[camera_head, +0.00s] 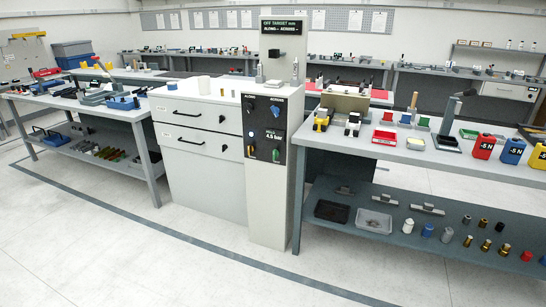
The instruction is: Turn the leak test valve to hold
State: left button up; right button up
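A black control panel (265,128) is on the front of a white pillar-like cabinet (268,205) in the middle of the view. Its upper part has a dark knob (249,107) on the left and a blue knob (276,111) on the right, under small labels that seem to read ALONG and ACROSS. A small readout with "4.5 bar" (274,139) sits below them. Neither of my grippers is in view.
A white drawer cabinet (200,170) adjoins the pillar on the left. A dark sign (283,27) tops the taller post. Workbenches with tools and parts stand left (150,107) and right (385,150). The floor (120,250) in front is clear, with a dark stripe.

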aim_at(275, 152)
jog(key=u, duration=0.75)
jog(key=i, duration=1.1)
jog(key=u, duration=0.5)
jog(key=i, duration=1.6)
jog(key=z, duration=0.8)
